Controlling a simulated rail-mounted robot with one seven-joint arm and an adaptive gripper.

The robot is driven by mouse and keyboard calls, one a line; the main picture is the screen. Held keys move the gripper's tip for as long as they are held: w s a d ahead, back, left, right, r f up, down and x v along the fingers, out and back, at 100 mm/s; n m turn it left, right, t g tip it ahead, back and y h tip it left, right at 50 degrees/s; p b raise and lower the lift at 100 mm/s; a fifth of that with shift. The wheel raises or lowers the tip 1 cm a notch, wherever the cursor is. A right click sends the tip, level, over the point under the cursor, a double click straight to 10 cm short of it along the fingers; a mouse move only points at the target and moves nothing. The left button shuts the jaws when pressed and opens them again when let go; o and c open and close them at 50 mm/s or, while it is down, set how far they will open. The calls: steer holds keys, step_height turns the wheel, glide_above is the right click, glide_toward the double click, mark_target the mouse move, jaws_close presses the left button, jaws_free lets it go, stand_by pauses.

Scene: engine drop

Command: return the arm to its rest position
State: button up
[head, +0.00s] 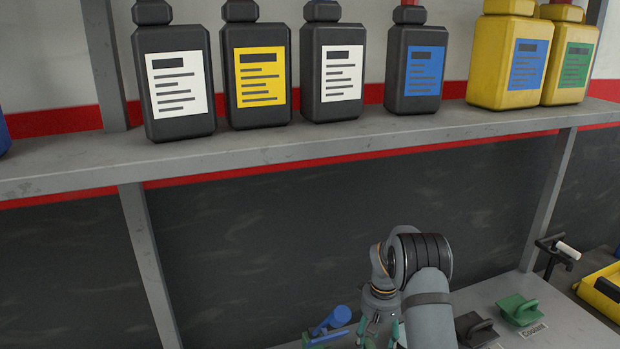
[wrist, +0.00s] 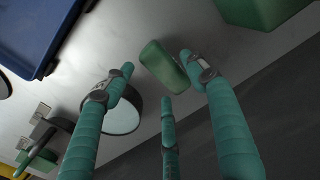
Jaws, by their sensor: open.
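My gripper (head: 379,322) is low in the head view, below the shelf and above the grey bench top. My arm's wrist and forearm partly hide it. In the wrist view its teal fingers (wrist: 160,82) are spread apart with nothing held between them. A small green object (wrist: 163,66) lies beyond the fingertips, apart from them as far as I can tell. A round, dark-rimmed object with a pale face (wrist: 122,112) is partly hidden behind one finger.
A grey shelf (head: 280,152) with several bottles spans the head view above my arm. A blue object (head: 331,321) lies left of my gripper. A dark cap (head: 476,329), a green cap (head: 520,309) and a yellow tray (head: 600,291) are to the right.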

mark_target(375, 348)
step_height(375, 348, down, 3)
steer(key=shift+s+f+p, duration=0.1)
steer(key=shift+f+p, duration=0.05)
steer(key=shift+p, duration=0.35)
steer(key=shift+w+r+b, duration=0.25)
steer(key=shift+r+b, duration=0.05)
steer(key=shift+b, duration=0.3)
steer(key=shift+s+r, duration=0.15)
steer(key=shift+r, duration=0.7)
